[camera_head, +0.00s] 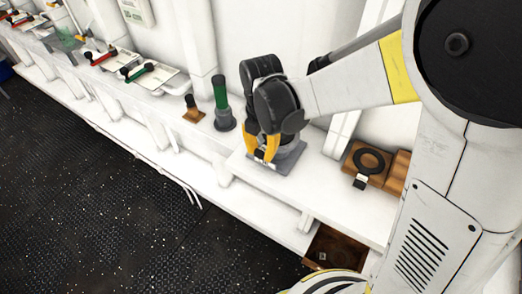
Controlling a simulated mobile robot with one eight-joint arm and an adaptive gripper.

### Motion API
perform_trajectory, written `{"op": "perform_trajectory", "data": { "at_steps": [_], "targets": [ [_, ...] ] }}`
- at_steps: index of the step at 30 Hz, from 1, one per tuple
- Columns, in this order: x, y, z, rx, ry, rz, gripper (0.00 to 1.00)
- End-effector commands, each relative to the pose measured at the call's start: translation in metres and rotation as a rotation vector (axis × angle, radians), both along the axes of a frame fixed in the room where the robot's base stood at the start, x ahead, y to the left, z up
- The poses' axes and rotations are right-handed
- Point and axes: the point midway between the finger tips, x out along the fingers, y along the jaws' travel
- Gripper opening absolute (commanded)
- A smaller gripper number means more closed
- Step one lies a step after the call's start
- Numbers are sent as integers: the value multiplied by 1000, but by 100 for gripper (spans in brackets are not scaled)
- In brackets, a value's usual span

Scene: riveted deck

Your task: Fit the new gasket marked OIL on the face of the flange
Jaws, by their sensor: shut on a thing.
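My gripper (262,156) points down with its yellow fingers at the grey flange (290,158), which stands on a square base on the white bench. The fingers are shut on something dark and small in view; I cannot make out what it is. The fingers and wrist cover much of the flange face. A black ring gasket (357,157) with a white tag lies on a wooden holder (397,172) to the right of the flange. The tag's marking is too small to read.
Farther left are trays with red and green handles (138,72). An open brown bin (340,246) sits below the bench's front edge. Bare bench lies between flange and holder.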

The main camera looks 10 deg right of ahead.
Motion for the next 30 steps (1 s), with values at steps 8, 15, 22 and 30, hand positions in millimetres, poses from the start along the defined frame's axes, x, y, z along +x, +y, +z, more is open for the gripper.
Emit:
{"op": "perform_trajectory", "data": {
  "at_steps": [8,15,22,30],
  "targets": [
    [0,0,0,0,0,0,49],
    [0,0,0,0,0,0,51],
    [0,0,16,0,0,0,51],
    [-1,0,76,0,0,0,51]
  ]
}}
